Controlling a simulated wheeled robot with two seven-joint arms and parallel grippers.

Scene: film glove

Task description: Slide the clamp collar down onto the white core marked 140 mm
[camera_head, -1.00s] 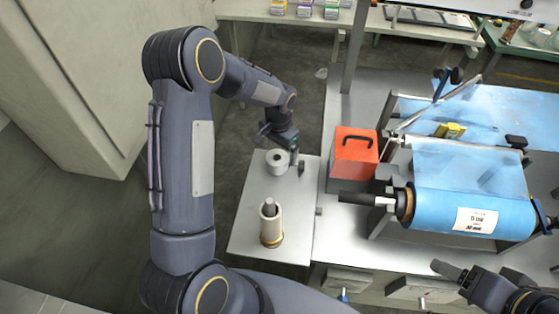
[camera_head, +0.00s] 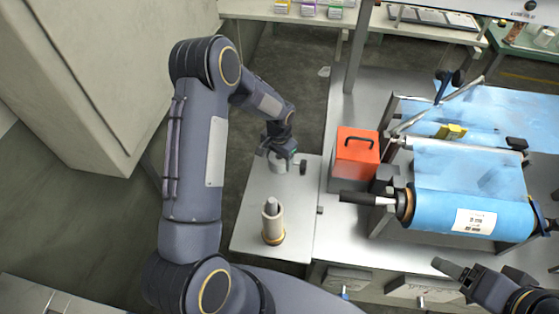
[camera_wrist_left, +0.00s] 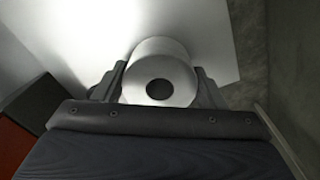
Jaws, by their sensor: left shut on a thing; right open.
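The clamp collar (camera_head: 278,166) is a short silver-grey cylinder at the far end of the metal side table (camera_head: 247,190). In the left wrist view the collar (camera_wrist_left: 160,74) shows its round dark bore between the two fingers. My left gripper (camera_head: 281,155) is shut on it. I cannot tell whether the collar touches the table. The white core (camera_head: 272,229) stands upright nearer to me on the same table, around a grey post (camera_head: 271,205), with a tan ring at its foot. Its marking is not readable. My right gripper (camera_head: 453,270) is open and empty at the lower right.
A red box (camera_head: 355,160) and a machine with a blue film roll (camera_head: 450,212) are to the right. The table between collar and core is clear.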

